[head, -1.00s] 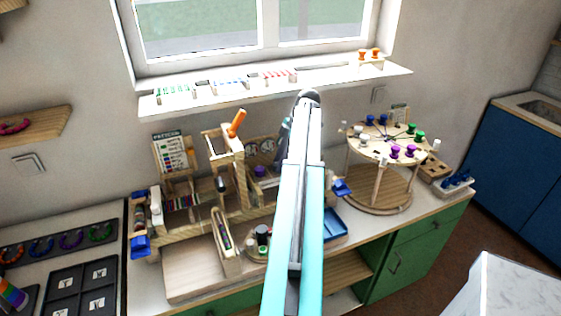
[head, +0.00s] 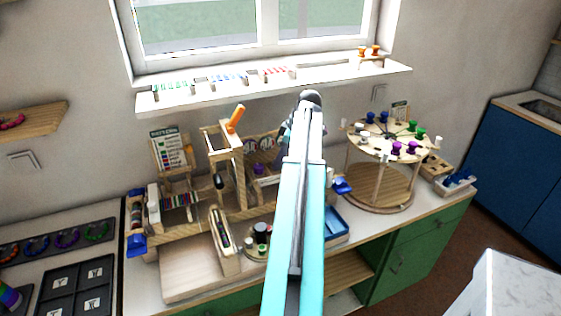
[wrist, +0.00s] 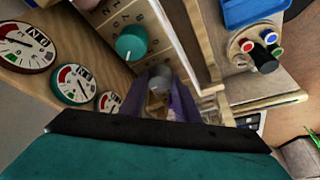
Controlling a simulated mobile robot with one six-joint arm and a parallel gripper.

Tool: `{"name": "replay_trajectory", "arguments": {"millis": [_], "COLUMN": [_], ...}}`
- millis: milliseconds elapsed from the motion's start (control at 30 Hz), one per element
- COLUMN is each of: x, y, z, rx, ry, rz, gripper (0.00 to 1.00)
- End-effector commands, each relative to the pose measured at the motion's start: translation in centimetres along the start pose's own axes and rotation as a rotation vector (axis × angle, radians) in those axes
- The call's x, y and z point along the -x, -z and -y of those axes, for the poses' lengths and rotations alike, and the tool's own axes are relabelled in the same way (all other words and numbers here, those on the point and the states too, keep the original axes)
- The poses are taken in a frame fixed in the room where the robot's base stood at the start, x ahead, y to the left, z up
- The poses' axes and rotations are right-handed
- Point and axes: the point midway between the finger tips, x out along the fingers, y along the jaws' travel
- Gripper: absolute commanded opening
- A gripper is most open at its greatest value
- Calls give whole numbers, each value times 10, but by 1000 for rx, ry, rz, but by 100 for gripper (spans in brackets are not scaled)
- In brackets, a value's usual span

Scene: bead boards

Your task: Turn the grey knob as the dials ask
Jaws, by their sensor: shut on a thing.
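In the wrist view my gripper (wrist: 162,98) is shut on the grey knob (wrist: 160,74). The fingers stand on either side of it and hide much of it, so its pointer cannot be read. A teal knob (wrist: 131,42) with a white mark sits beside it on the wooden panel with printed numbers. Three round dials with needles and coloured bands stand to the left: a large one (wrist: 25,46), a middle one (wrist: 72,84) and a partly hidden one (wrist: 108,102).
A wooden rail (wrist: 184,40) runs close to the right of the gripper. Beyond it are a round stand with coloured pegs (wrist: 258,48) and a blue tray (wrist: 252,12). In the head view a round two-tier wooden stand (head: 380,183) is right of my arm.

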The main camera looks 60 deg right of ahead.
Motion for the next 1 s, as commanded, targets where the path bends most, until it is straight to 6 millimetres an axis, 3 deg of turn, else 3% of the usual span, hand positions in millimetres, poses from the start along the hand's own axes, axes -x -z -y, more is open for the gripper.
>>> {"name": "replay_trajectory", "arguments": {"millis": [300, 700, 733, 833, 1000], "x": [0, 0, 0, 0, 0], "y": [0, 0, 0, 0, 0], "z": [2, 2, 2, 1, 1], "rx": [-112, -123, -123, -122, -122], "ry": [-44, -48, -48, -49, -49], "rz": [2, 2, 2, 2, 1], "gripper": [6, 6, 30, 47, 47]}}
